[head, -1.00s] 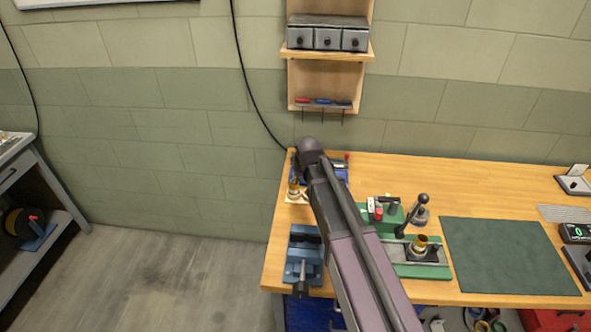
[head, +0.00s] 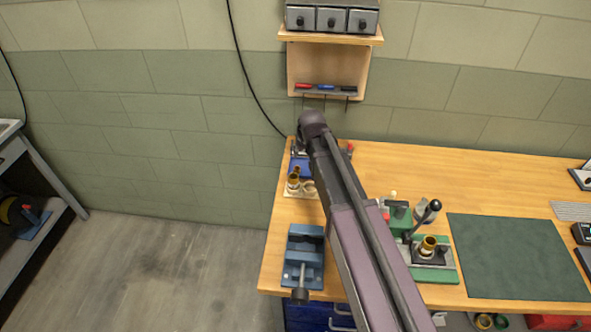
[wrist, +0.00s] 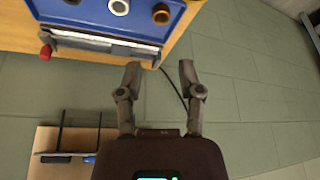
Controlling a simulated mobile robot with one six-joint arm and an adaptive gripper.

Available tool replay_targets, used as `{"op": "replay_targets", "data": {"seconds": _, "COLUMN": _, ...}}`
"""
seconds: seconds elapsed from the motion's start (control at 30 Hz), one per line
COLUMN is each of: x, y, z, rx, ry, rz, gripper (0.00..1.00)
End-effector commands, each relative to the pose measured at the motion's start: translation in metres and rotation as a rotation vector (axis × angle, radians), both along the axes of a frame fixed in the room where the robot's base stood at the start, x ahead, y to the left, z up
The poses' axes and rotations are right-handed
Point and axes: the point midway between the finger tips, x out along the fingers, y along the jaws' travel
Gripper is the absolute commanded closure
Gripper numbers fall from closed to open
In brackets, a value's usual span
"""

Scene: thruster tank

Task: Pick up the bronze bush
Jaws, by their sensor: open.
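My gripper (wrist: 160,76) is open and empty in the wrist view, its fingers pointing at the edge of a blue tray. On that blue tray (wrist: 95,22) stand a bronze-coloured ring (wrist: 161,14) and a pale grey ring (wrist: 119,6), beyond the fingertips and apart from them. In the head view a bronze-coloured bush (head: 427,244) sits upright on the green fixture (head: 447,275), and another bronze-coloured piece (head: 293,180) stands on a pale plate at the bench's left end. I cannot tell which one is the task's bush. My arm hides the gripper in the head view.
A blue vise (head: 303,262) sits at the bench's front left corner. A dark green mat (head: 515,255) lies right of the fixture, clear on top. A shelf with drawers (head: 332,20) and a tool rack (head: 325,88) hang on the wall behind. A black cable (head: 240,70) hangs there.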

Motion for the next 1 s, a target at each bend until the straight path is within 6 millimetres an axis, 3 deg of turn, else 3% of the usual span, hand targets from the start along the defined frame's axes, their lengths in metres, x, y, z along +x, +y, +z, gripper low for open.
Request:
{"op": "replay_targets", "data": {"seconds": 0.37, "x": 0.003, "y": 0.003, "z": -0.011, "rx": 0.0, "ry": 0.0, "rz": 0.002, "gripper": 0.52}}
{"op": "replay_targets", "data": {"seconds": 1.0, "x": 0.022, "y": 0.011, "z": -0.06, "rx": -0.001, "ry": 0.0, "rz": 0.004, "gripper": 0.52}}
